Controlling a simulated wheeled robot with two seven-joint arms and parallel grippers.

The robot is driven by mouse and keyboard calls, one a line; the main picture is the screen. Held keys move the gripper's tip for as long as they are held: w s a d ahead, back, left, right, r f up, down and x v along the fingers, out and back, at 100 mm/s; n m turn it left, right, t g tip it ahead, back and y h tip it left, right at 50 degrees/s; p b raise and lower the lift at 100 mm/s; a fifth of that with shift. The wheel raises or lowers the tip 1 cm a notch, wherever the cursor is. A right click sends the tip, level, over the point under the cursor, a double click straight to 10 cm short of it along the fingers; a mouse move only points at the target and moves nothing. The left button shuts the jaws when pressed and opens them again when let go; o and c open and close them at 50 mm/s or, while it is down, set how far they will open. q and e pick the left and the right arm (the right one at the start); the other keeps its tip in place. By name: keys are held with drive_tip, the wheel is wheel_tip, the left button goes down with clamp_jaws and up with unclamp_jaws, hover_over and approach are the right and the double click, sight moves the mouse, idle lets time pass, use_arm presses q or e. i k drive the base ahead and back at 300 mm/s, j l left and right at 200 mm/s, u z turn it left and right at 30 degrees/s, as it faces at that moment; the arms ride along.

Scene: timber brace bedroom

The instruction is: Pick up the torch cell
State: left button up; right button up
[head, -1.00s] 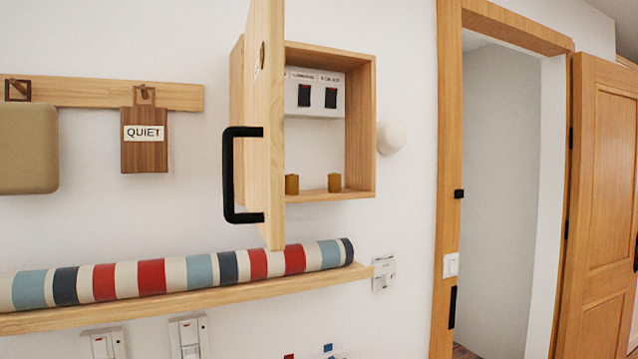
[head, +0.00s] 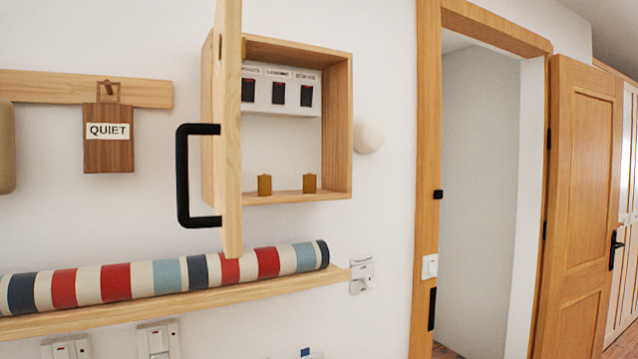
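Two small brown-gold upright pieces, each with a small nub on top, stand on the floor of an open wooden wall cabinet (head: 345,130). One is the left piece (head: 265,185) and the other is the right piece (head: 309,183). They look like possible torch cells, but no marking on them is readable. The cabinet door (head: 229,130) stands open towards me, with a black handle (head: 183,175). The door hides the cabinet's left part. Neither of my grippers is in view.
A shelf (head: 200,301) below carries a striped roll (head: 140,278). A white panel with three dark switches (head: 278,93) is inside the cabinet. A QUIET sign (head: 108,138) hangs left. A round white knob (head: 368,134) and an open doorway with a wooden door (head: 580,190) are right.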

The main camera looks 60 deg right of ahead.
sight(309, 181)
drive_tip(key=k+l, duration=0.1)
drive_tip(key=l, duration=0.3)
drive_tip(key=k+l, duration=0.15)
drive_tip(key=l, duration=0.25)
drive_tip(key=k+l, duration=0.1)
drive_tip(key=l, duration=0.3)
drive_tip(key=k+l, duration=0.1)
drive_tip(key=l, duration=0.35)
drive_tip(key=k+l, duration=0.15)
drive_tip(key=l, duration=0.25)
drive_tip(key=k+l, duration=0.1)
drive_tip(key=l, duration=0.3)
drive_tip(key=u, duration=0.05)
